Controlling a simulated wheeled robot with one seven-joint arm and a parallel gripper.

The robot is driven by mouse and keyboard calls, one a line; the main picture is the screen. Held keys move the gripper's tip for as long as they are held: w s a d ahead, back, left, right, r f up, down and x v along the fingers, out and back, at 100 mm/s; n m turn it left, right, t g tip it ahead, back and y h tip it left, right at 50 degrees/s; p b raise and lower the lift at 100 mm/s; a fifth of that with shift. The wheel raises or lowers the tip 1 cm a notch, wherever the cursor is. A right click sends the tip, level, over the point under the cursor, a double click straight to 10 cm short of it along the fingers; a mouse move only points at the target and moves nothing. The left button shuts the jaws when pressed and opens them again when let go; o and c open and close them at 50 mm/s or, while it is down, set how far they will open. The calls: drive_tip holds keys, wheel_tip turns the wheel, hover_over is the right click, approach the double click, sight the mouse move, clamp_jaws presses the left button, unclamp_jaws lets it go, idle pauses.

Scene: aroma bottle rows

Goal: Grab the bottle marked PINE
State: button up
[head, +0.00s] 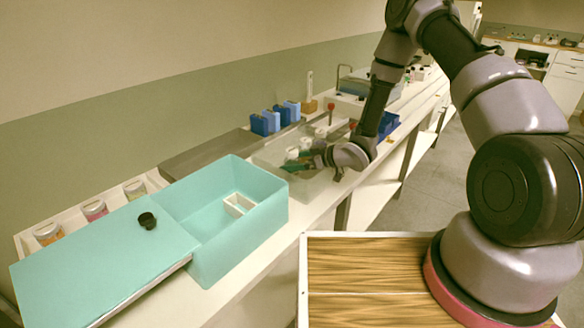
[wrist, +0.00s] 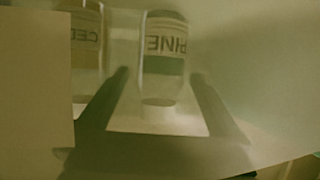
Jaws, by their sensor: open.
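In the wrist view the bottle marked PINE (wrist: 164,62) appears upside down, with a pale label and a dark green band. A second bottle, with a label starting CED (wrist: 86,36), stands to its left. My gripper (wrist: 158,78) is open, with one dark finger at each side of the PINE bottle's picture. I cannot tell whether the fingers are around it or still short of it. In the head view my gripper (head: 318,158) is low inside a translucent bin (head: 322,186), by several white-capped bottles whose labels are unreadable.
A teal box (head: 238,250) stands in front of the bin, with a teal lid or board (head: 100,262) and a small black cap (head: 147,220) beside it. Three jars line the wall at left. Blue containers (head: 265,122) stand behind the bin. A pale surface blocks the wrist view's left edge.

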drive_tip(key=shift+w+a+f, duration=0.15)
drive_tip(key=shift+w+a, duration=0.05)
drive_tip(key=shift+a, duration=0.2)
clamp_jaws()
